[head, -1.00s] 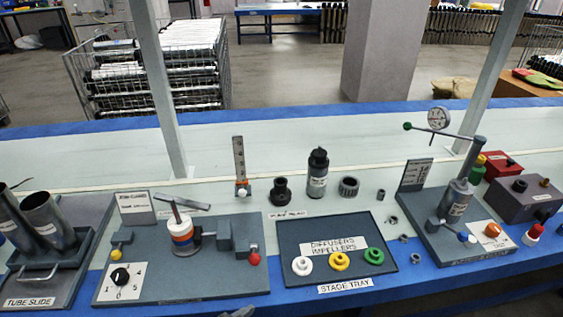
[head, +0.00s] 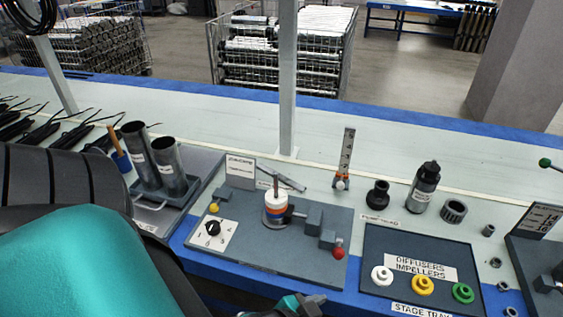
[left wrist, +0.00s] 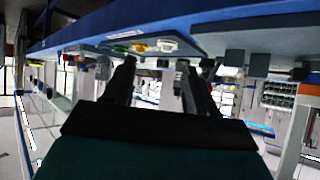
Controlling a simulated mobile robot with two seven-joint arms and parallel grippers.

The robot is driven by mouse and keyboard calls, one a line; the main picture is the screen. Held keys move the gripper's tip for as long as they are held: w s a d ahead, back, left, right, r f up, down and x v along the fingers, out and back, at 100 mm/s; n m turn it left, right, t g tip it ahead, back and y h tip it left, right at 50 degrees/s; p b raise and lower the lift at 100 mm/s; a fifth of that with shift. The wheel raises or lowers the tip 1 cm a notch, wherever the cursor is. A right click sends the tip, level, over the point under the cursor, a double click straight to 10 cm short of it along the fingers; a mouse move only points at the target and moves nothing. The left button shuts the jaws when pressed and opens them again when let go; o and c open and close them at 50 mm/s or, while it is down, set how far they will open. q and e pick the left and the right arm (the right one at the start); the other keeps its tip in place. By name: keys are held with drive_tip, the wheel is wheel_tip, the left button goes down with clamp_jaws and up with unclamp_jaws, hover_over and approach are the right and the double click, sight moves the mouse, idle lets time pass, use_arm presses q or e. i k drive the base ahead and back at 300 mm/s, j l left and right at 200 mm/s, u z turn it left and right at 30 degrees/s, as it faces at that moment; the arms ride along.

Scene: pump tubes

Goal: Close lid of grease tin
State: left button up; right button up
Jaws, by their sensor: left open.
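I cannot make out a grease tin or its lid for certain in either view. A blue pot-like thing with a wooden-handled stick (head: 119,152) stands at the left of the bench, partly behind my arm; I cannot tell what it is. My left arm comes in at the lower left. My left gripper (head: 298,306) shows at the bottom edge of the head view, by the bench's front edge, partly cut off. In the left wrist view (left wrist: 157,78) its two dark fingers are apart with nothing between them. My right gripper is not in view.
A grey fixture plate (head: 250,240) has a white, orange and blue stack (head: 276,205). The stage tray (head: 385,240) holds white, yellow and green rings. A post (head: 287,80) rises at the back.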

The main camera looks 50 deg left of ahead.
sight(102, 158)
drive_tip(key=u, duration=2.9)
drive_tip(key=i+j, duration=0.2)
drive_tip(key=i, duration=0.2)
drive_tip(key=i+j+u, duration=0.1)
drive_tip(key=i+j, duration=0.15)
drive_tip(key=i+j+u, duration=0.1)
drive_tip(key=i, duration=0.4)
drive_tip(key=i+j, duration=0.25)
drive_tip(key=i, duration=0.15)
